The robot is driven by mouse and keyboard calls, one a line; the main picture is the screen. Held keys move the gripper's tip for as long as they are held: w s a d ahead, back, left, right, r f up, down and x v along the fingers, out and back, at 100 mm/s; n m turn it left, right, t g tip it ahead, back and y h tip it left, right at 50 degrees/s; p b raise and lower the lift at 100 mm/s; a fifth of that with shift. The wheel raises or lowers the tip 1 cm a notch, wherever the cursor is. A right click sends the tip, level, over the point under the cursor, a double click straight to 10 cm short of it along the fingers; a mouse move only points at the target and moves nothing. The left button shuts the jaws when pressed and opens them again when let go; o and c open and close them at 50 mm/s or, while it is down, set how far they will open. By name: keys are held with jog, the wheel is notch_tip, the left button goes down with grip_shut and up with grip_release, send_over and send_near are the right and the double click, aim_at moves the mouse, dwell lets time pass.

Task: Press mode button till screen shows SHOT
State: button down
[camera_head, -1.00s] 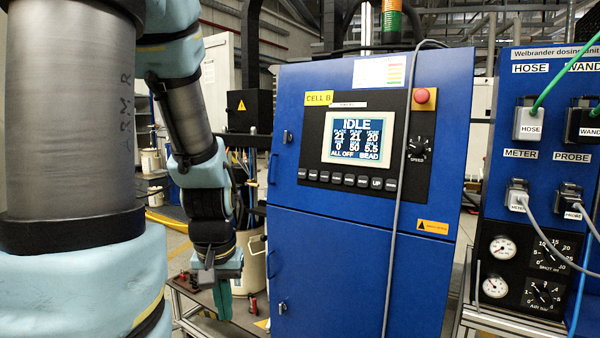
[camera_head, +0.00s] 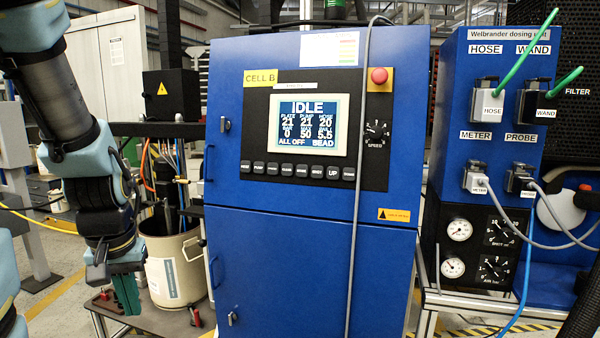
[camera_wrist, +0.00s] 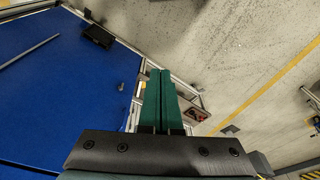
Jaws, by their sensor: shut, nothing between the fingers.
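The screen (camera_head: 308,124) on the blue cabinet reads IDLE, with ALL OFF and BEAD in its bottom line. A row of several dark buttons (camera_head: 295,171) runs below the screen; one to the right of the middle reads UP, and the other labels are too small to read surely. My gripper (camera_head: 128,295) hangs pointing down at the left of the cabinet, well apart from the buttons. Its green fingers (camera_wrist: 160,100) are shut together and empty in the wrist view.
A red knob (camera_head: 379,76) and a SPEED dial (camera_head: 376,132) sit right of the screen. A grey cable (camera_head: 357,215) hangs down the cabinet front. A beige bucket (camera_head: 175,265) stands beside my gripper. The dosing unit (camera_head: 490,60) with plugs and gauges stands at right.

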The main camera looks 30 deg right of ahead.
aim_at(301, 168)
jog(key=w+d+r+m+t+b, duration=0.1)
jog(key=w+d+r+m, duration=0.3)
jog(key=d, duration=0.3)
jog(key=w+d+r+m+t+b, duration=0.1)
jog(key=w+d+r+m+t, duration=0.15)
jog(key=d+m, duration=0.4)
jog(key=d+r+m+t+h, duration=0.1)
jog(key=d+r+m, duration=0.2)
jog(key=d+r, duration=0.3)
jog(key=s+d+r+m+t+b, duration=0.1)
jog(key=d+r+m, duration=0.3)
jog(key=d, duration=0.8)
notch_tip(301, 168, up, 2)
jog(key=shift+s+d+r+h, duration=0.15)
jog(key=shift+s+d+h, duration=0.1)
jog(key=shift+d+h, duration=0.15)
jog(key=shift+t, duration=0.25)
jog(key=shift+w+d+f+p, duration=0.25)
jog(key=shift+w+d+p, duration=0.15)
jog(key=shift+w+d, duration=0.65)
jog(key=shift+w+d+f+p, duration=0.35)
jog(key=shift+w+d, duration=0.55)
jog(key=shift+w, duration=0.2)
jog(key=shift+w+d+f+p, duration=0.2)
jog(key=shift+w+d+p, duration=0.2)
jog(key=shift+w+d, duration=0.65)
jog(key=shift+w+d+f, duration=0.1)
jog(key=shift+w+d, duration=0.1)
jog(key=shift+w, duration=0.1)
